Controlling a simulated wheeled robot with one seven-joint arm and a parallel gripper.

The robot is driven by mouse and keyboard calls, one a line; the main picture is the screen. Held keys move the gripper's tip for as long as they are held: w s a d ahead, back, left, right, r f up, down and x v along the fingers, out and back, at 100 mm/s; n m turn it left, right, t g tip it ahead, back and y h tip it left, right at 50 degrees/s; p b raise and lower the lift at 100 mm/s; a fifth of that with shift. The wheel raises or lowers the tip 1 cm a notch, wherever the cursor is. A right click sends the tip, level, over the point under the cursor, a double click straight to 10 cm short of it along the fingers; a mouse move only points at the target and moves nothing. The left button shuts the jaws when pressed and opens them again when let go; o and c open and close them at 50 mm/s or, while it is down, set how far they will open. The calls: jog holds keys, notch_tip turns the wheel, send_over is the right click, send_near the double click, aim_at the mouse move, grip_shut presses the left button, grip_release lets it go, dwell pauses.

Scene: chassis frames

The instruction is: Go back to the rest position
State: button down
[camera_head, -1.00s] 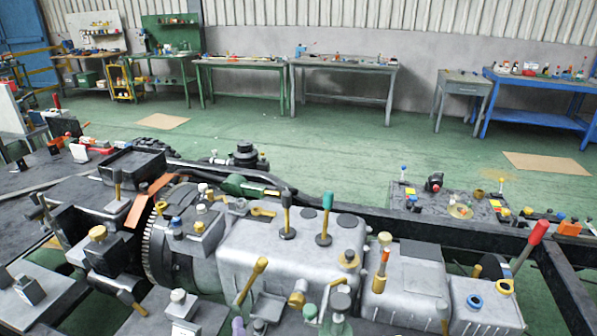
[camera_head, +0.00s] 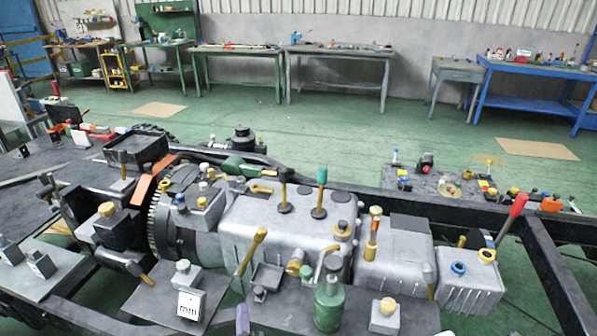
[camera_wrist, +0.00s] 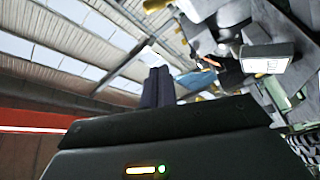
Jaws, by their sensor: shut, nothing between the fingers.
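My gripper (camera_wrist: 157,82) shows in the wrist view as two dark fingers close together, shut with nothing between them. The wrist is tilted, so the roof and its windows fill the left of that view. Grey machine parts, including a grey block with a white label (camera_wrist: 268,57), show beyond the fingers at upper right, apart from them. My gripper is not seen in the head view.
A black chassis frame (camera_head: 350,196) carries a grey gearbox (camera_head: 275,230) with upright levers. A red-handled lever (camera_head: 512,215) stands at right, a green bottle-shaped part (camera_head: 329,305) in front.

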jog(key=w+d+f+m+g+h+p, duration=0.1)
jog(key=w+d+m+g+h+p, duration=0.3)
jog(key=d+m+g, duration=0.7)
jog(key=s+d+r+m+g+p, duration=0.1)
jog(key=s+d+r+g, duration=0.2)
jog(key=d+r, duration=0.4)
jog(key=s+d+r+m+g+y, duration=0.1)
jog(key=s+d+r+m+g, duration=0.1)
jog(key=s+d+r, duration=0.4)
jog(key=d+r, duration=0.2)
jog(key=d, duration=0.2)
jog(key=shift+s+r+g+p, duration=0.25)
jog(key=shift+r+g+p, duration=0.05)
jog(key=shift+g+p, duration=0.1)
jog(key=shift+s, duration=0.2)
jog(key=shift+w, duration=0.15)
jog(key=shift+d, duration=0.15)
